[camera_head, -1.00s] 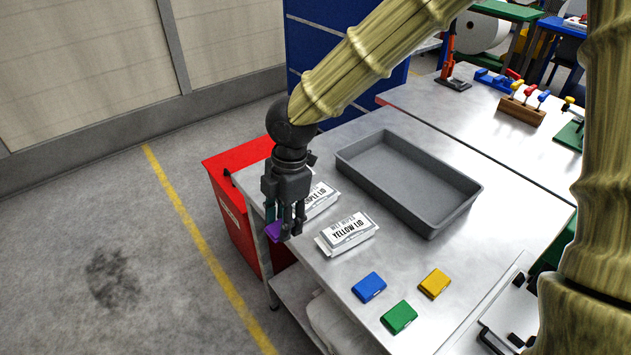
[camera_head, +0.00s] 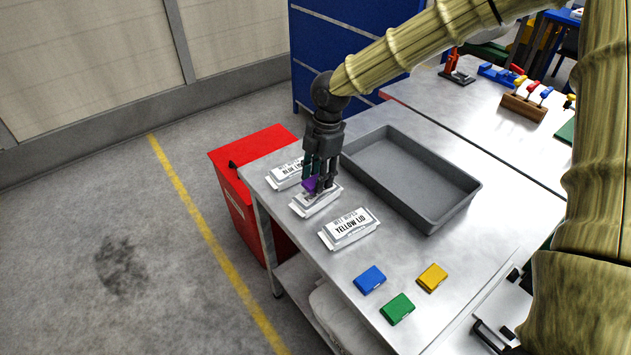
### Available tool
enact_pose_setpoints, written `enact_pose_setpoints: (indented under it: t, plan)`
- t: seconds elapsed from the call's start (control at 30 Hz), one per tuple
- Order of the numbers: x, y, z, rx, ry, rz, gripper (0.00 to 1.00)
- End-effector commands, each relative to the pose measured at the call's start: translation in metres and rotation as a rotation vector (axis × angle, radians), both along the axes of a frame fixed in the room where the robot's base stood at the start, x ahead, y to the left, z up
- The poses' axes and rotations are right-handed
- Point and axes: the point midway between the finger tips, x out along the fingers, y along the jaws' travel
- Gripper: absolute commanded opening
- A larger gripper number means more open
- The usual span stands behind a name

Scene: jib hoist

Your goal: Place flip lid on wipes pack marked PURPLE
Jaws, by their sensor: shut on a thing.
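My gripper (camera_head: 318,186) points down and is shut on the purple flip lid (camera_head: 309,184). The lid is at or just above the top of the middle wipes pack (camera_head: 316,204); I cannot tell whether they touch. The gripper hides most of this pack's label, which showed "...PLE LID" earlier. A white pack marked BLUE LID (camera_head: 287,173) lies behind it to the left. A white pack marked YELLOW LID (camera_head: 349,229) lies in front of it to the right.
A grey tray (camera_head: 465,209) stands on the metal table right of the packs. Blue (camera_head: 369,279), green (camera_head: 397,309) and yellow (camera_head: 432,277) lids lie near the front. A red cabinet (camera_head: 243,212) stands left of the table.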

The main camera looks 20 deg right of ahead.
Motion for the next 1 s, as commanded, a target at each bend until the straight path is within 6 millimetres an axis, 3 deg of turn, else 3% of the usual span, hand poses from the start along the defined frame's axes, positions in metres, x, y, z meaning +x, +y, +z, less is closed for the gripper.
enact_pose_setpoints:
  t: [0.13, 0.47, 0.87, 0.9, 1.0]
  plan:
    - [0.007, -0.005, -0.002, 0.000, 0.001, -0.001, 0.29]
    - [0.006, -0.004, -0.034, 0.001, 0.000, 0.001, 0.29]
    - [0.006, -0.004, -0.039, -0.001, 0.000, 0.001, 0.29]
    - [0.006, -0.004, -0.039, 0.000, 0.000, 0.001, 0.44]
    - [0.006, -0.004, -0.038, 0.000, -0.001, 0.001, 0.60]
